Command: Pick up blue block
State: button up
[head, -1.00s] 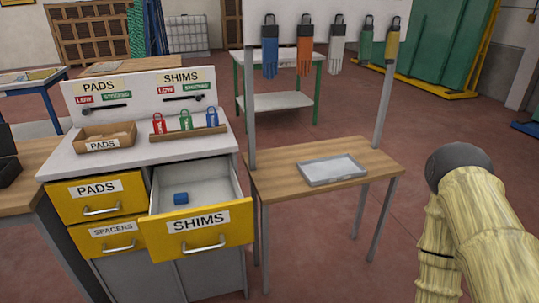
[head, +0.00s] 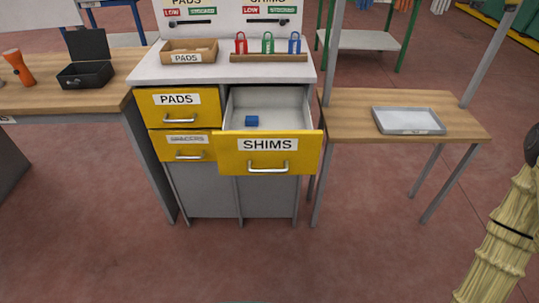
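The small blue block (head: 252,120) lies inside the open SHIMS drawer (head: 268,155), near the left side of its grey floor. The drawer has a yellow front and is pulled out from the white-topped cabinet. Part of my arm, in a pale yellow cover, shows at the right edge of the head view. My gripper is not in view, so its state and its distance from the block do not show.
The closed PADS drawer (head: 178,107) and SPACERS drawer (head: 182,146) are left of the open one. A wooden table with a grey tray (head: 408,121) stands right. A workbench (head: 70,98) with a black box (head: 85,75) stands left. The floor in front is clear.

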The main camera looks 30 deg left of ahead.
aim_at(250, 120)
jog(key=u, duration=1.6)
jog(key=i, duration=0.4)
jog(key=z, duration=0.05)
